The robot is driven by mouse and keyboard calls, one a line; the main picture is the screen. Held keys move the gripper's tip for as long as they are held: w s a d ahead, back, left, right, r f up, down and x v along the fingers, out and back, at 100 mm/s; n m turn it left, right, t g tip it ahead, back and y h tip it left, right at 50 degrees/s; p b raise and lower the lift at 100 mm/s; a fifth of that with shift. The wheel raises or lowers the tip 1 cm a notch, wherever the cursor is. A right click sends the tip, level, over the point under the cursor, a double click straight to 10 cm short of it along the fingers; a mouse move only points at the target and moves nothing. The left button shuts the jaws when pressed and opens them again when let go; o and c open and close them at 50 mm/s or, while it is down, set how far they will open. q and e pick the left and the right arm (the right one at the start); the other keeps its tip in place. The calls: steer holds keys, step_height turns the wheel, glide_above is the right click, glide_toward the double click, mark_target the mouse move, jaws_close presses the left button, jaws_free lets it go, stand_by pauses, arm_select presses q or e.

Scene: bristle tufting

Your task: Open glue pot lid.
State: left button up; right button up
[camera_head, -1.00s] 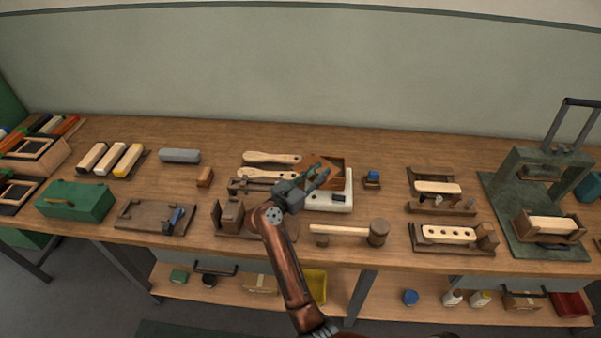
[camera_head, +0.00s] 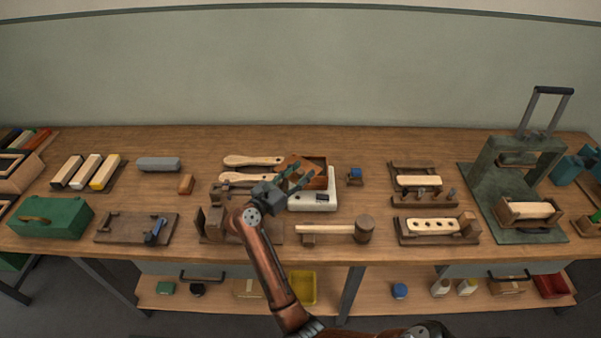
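No pot is clearly marked as the glue pot. A small blue-topped block (camera_head: 355,173) on a dark wooden base stands mid-bench, and a teal vessel (camera_head: 567,170) stands at the far right; I cannot tell whether either is the glue pot, and no lid can be made out.
The wooden box (camera_head: 318,172) and white scale (camera_head: 313,204) are close by the gripper. A mallet (camera_head: 335,230) lies in front. Brush handles (camera_head: 252,160) lie behind left. A green press (camera_head: 513,155) stands tall at right. Clear bench (camera_head: 440,150) lies along the back.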

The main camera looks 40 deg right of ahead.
steer(key=shift+r, duration=0.1)
step_height(320, 180, up, 10)
steer(key=shift+f, duration=0.1)
arm_select(q)
steer(key=shift+s, duration=0.15)
arm_select(e)
steer(key=shift+c, duration=0.2)
